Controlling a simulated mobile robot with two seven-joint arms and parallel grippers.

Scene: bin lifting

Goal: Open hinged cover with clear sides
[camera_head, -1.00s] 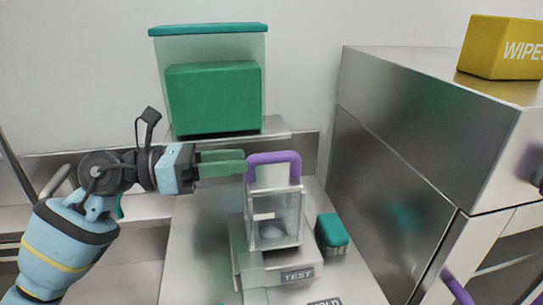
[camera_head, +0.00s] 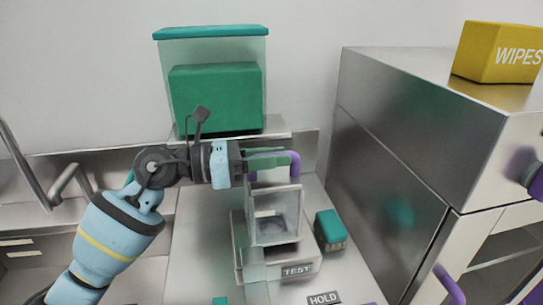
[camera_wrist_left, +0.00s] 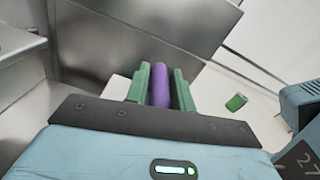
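The cover with clear sides (camera_head: 276,222) stands on the grey base labelled TEST (camera_head: 297,270) and looks closed. Its purple handle (camera_head: 294,163) rises at the top. My left gripper (camera_head: 272,160) is at the handle, reaching in from the left. In the left wrist view, the purple handle (camera_wrist_left: 161,84) lies between the two green fingers, which are very close to it on both sides. Whether they press on it cannot be told. The fingers hide part of the handle in the head view. My right gripper is not in view.
A clear bin with a teal lid (camera_head: 211,33) and a green block (camera_head: 214,98) stands behind. A metal cabinet (camera_head: 385,160) bounds the right side, with a yellow WIPES box (camera_head: 497,52) on top.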

